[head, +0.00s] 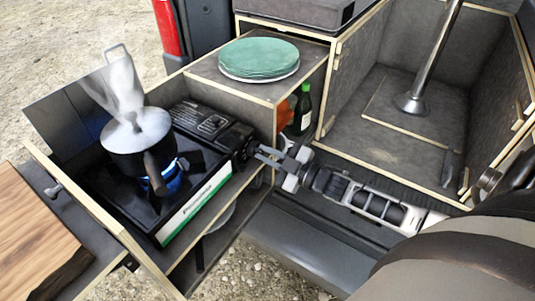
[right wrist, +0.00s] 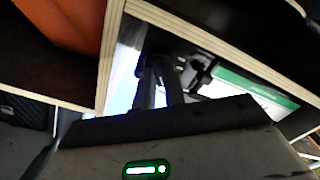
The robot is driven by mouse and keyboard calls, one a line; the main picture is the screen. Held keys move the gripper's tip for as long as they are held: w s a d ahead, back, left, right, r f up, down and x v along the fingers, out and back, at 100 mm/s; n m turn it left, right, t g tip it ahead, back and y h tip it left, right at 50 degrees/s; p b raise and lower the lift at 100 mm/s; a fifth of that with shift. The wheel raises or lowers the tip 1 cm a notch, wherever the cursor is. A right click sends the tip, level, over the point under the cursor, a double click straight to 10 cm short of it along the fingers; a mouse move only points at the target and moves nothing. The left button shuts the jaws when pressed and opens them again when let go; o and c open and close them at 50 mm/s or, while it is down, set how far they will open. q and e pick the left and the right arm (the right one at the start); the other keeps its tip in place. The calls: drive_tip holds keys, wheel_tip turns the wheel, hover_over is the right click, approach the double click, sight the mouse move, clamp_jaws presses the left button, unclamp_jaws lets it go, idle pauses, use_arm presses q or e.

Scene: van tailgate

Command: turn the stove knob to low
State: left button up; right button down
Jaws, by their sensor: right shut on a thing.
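A black camping stove (head: 195,207) with a green and white front strip stands in a wooden drawer box. A pot (head: 127,163) with a dark handle sits on it, steaming strongly, and blue flame shows beneath. My right gripper (head: 250,152) reaches in from the right, shut on the dark stove knob (head: 239,144) at the stove's right end. In the right wrist view, the two fingers (right wrist: 160,85) close around the dark knob area, beside the green strip. The knob's setting cannot be read. My left gripper is not in view.
Green plates (head: 259,58) are stacked on the box top just behind the stove. A dark green bottle (head: 303,108) and an orange item (head: 284,113) stand in the compartment right of the stove. A wooden board (head: 38,238) lies at left. Plywood walls closely surround my right gripper.

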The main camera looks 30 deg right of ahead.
drive_tip(key=c, duration=1.5)
unclamp_jaws()
drive_tip(key=shift+o, duration=0.2)
drive_tip(key=v, duration=1.6)
drive_tip(key=shift+b, duration=0.35)
drive_tip(key=shift+f, duration=0.1)
drive_tip(key=w+a+f+m+g+h, duration=0.2)
drive_tip(key=a+f+m+g+h, duration=0.1)
drive_tip(key=a+f+m+h, duration=0.15)
drive_tip(key=s+a+r+m+g+h, duration=0.25)
drive_tip(key=s+a+m+g, duration=0.25)
drive_tip(key=s+a+g, duration=0.55)
drive_tip(key=w+a+f+t+y, duration=0.3)
drive_tip(key=w+a+f+t, duration=0.2)
drive_tip(key=a+f+t, duration=0.1)
drive_tip(key=shift+a+f+t, duration=0.2)
drive_tip(key=shift+f+t, duration=0.35)
drive_tip(key=shift+f, duration=0.1)
